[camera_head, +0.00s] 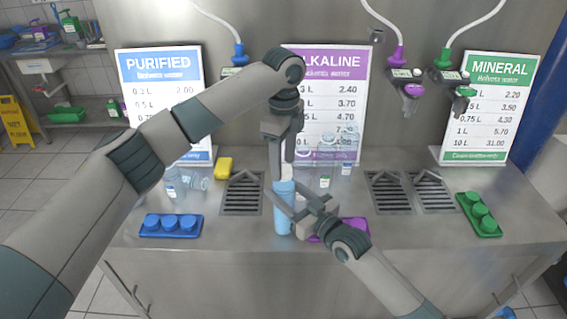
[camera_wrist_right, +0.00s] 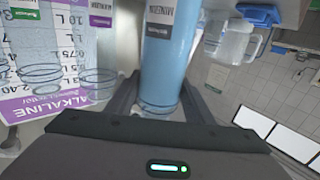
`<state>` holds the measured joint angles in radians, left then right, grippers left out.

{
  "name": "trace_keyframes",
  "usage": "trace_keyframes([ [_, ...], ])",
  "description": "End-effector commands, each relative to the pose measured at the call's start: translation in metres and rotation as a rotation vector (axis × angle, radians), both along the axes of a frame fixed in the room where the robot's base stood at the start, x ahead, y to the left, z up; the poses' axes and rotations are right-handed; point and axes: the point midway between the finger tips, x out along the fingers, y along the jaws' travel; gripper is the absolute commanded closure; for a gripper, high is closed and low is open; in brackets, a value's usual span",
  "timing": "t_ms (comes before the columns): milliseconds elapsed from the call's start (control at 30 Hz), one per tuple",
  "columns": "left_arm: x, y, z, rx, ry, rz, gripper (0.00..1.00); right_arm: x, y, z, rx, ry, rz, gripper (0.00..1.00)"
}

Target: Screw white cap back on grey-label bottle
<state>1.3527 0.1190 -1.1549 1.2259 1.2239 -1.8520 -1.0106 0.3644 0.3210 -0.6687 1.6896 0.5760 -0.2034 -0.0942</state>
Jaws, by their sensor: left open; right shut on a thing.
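The blue bottle (camera_head: 284,219) stands upright near the front middle of the steel counter. Its grey label (camera_wrist_right: 160,28) shows in the right wrist view. My right gripper (camera_head: 287,203) is shut on the bottle's body; in the right wrist view its fingers (camera_wrist_right: 158,98) lie on either side of it. The white cap (camera_head: 287,173) is at the bottle's top; I cannot tell whether it is seated or tilted. My left gripper (camera_head: 284,168) points down from above, open, with its fingers around the cap.
A purple tray (camera_head: 354,226) lies just right of the bottle, partly behind my right gripper. A blue cap tray (camera_head: 171,225) is at left, a green one (camera_head: 478,214) at right. Clear bottles (camera_head: 325,172) and a yellow sponge (camera_head: 224,165) stand behind. Price signs line the back.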

Motion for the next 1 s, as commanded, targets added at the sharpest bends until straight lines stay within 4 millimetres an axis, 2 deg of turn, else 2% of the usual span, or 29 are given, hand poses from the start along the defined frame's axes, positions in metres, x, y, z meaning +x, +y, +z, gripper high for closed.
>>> trace_keyframes([
  [300, 0.0, -0.001, 0.032, -0.001, 0.0, 0.0, 0.49, 0.0, 0.0, -0.001, -0.001, 0.002, 0.0, 1.0],
  [767, 0.0, 0.0, 0.035, -0.001, 0.0, 0.011, 0.5, 0.0, 0.0, -0.001, -0.001, 0.002, 0.0, 1.0],
  [1000, 0.0, 0.0, 0.039, -0.001, -0.002, 0.129, 0.5, 0.0, 0.0, -0.001, -0.001, 0.002, 0.0, 1.0],
])
